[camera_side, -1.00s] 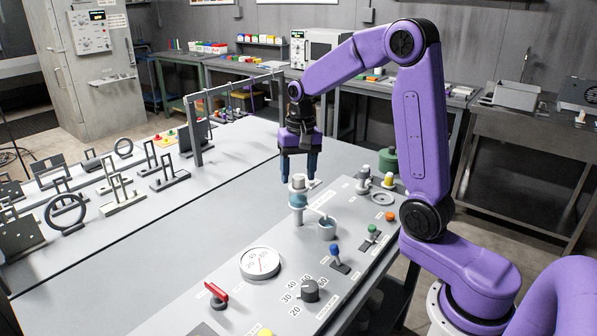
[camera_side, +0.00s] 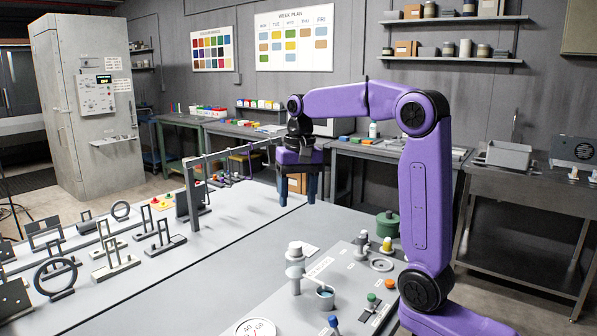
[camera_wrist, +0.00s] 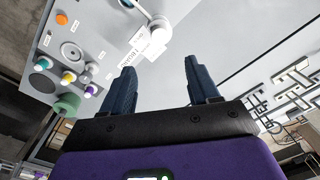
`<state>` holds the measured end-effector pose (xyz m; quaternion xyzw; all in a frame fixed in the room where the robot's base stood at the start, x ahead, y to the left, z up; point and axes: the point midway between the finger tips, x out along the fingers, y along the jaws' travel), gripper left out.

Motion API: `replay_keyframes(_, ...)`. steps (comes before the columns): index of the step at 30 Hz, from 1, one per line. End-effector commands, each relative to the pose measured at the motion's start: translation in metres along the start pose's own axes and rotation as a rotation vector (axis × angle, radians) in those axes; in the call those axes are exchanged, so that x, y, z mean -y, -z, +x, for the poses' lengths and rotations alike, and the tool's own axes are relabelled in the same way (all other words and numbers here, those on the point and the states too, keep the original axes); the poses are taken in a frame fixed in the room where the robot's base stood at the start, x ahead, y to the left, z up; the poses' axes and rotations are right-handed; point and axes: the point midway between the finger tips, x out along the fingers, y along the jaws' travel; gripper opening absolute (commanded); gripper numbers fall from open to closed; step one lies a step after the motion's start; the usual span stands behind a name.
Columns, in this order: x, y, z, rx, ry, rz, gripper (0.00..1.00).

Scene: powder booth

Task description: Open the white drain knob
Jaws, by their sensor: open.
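A cup (camera_side: 325,297) with teal-blue contents stands beside the post. My gripper (camera_side: 296,202) points down, open and empty, clearly above the knob and apart from it. In the wrist view, my two fingers (camera_wrist: 159,66) are spread with nothing between them. The white knob (camera_wrist: 158,33) shows there beyond the fingertips. The knob's turn angle is hard to tell.
A dial gauge (camera_side: 256,329) is in front. Dark stands and a ring (camera_side: 55,278) are at left. The middle table surface is clear.

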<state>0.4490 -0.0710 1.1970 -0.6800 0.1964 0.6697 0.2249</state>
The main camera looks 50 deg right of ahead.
Motion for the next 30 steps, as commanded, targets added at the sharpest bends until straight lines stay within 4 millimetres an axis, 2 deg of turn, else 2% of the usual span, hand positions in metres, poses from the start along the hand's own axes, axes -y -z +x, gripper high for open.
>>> replay_keyframes(6, 0.000, 0.001, -0.035, -0.002, 0.001, 0.001, 0.60)
replay_keyframes(12, 0.000, 0.001, -0.052, -0.002, 0.001, 0.001, 0.60)
replay_keyframes(30, 0.000, 0.000, -0.056, 0.000, 0.000, 0.001, 0.60)
